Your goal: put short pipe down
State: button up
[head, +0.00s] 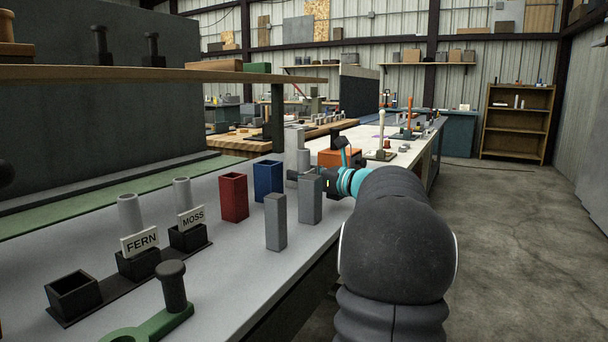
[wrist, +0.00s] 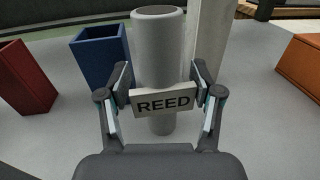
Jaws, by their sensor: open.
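A grey pipe (wrist: 158,45) with a white plate reading REED (wrist: 164,102) stands upright on the grey worktop in the wrist view. My gripper (wrist: 162,84) is open, with one finger on each side of this pipe, close to its sides. Whether the fingers touch it I cannot tell. In the head view my gripper (head: 312,180) is low over the worktop, beyond the grey blocks, and partly hides the pipes there.
A black rack holds pipes labelled FERN (head: 130,213) and MOSS (head: 182,193); its near socket (head: 74,294) is empty. A red box (head: 233,197), a blue box (head: 268,181) and grey blocks (head: 276,222) stand close by. An orange box (wrist: 300,65) is at right. A shelf (head: 200,74) overhangs the left.

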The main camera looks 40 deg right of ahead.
aim_at(309, 158)
grip_shut()
jog(key=shift+r, duration=0.15)
jog(key=shift+r, duration=0.55)
notch_tip(309, 158, up, 3)
jog(key=shift+f+p, duration=0.15)
jog(key=shift+p, duration=0.15)
jog(key=s+d+r+p, duration=0.1)
jog(key=s+d+r, duration=0.4)
jog(key=d, duration=0.5)
notch_tip(309, 158, up, 2)
jog(key=shift+s+d+p, duration=0.15)
jog(key=shift+d+p, duration=0.1)
jog(key=shift+p, duration=0.15)
